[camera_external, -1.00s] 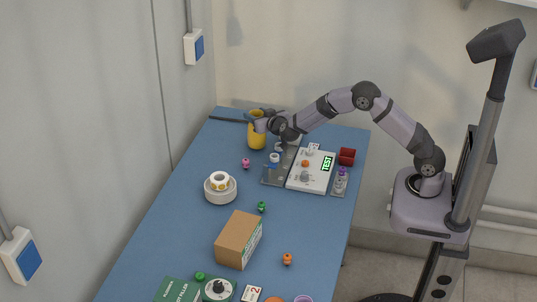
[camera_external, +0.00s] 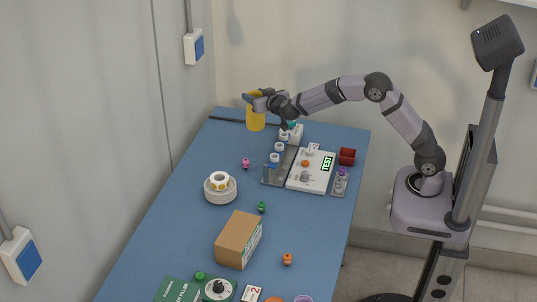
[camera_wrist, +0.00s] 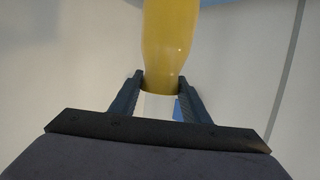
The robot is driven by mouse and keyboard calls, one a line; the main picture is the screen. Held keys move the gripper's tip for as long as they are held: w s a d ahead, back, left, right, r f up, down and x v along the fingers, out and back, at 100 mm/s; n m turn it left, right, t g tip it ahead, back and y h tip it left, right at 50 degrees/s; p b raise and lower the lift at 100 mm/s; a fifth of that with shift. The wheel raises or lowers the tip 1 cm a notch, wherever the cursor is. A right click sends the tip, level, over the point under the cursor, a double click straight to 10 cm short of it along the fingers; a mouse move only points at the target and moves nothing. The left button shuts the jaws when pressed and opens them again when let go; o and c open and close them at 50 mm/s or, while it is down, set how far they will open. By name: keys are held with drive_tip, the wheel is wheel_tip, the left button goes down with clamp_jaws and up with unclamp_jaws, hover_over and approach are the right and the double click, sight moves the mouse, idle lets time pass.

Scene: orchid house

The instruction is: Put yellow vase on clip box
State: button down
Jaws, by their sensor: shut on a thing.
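The yellow vase (camera_external: 256,117) is held upright, or nearly so, at the back left of the table, and it fills the top middle of the wrist view (camera_wrist: 171,45). My gripper (camera_external: 257,97) is shut on its upper part; in the wrist view the two fingers (camera_wrist: 162,95) stand either side of it. The vase appears raised off the table. No box is clearly readable as the clip box: a brown cardboard box (camera_external: 236,243) with a green-and-white side label stands nearer the front, empty on top.
A grey tray (camera_external: 271,178) with bottles, a white TEST device (camera_external: 308,180) and a red box (camera_external: 347,156) stand to the right.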

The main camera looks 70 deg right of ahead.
drive_tip(key=w+a+r+n+t+y+p, duration=0.1)
drive_tip(key=a+r, duration=0.1)
drive_tip(key=a, duration=0.6)
drive_tip(key=w+a+r+n+t+y+p, duration=0.1)
drive_tip(key=w+a+r+n+y, duration=0.15)
drive_tip(key=a, duration=0.45)
drive_tip(key=s+a+r+n+t+y+p, duration=0.1)
drive_tip(key=s+a+r+n+y+p, duration=0.2)
drive_tip(key=a, duration=0.9)
drive_tip(key=s+a+r+n+y+p, duration=0.15)
drive_tip(key=s+a, duration=0.35)
drive_tip(key=a, duration=0.7)
drive_tip(key=s+a+r+n+t+y+p, duration=0.1)
drive_tip(key=s+a+r+n+y, duration=0.2)
drive_tip(key=a, duration=0.9)
wheel_tip(320, 180, down, 13)
drive_tip(key=s+y+p, duration=0.1)
drive_tip(key=s, duration=0.1)
drive_tip(key=shift+s+a+r+m, duration=0.2)
drive_tip(key=shift+s+a+m, duration=0.05)
drive_tip(key=shift+s+m, duration=0.1)
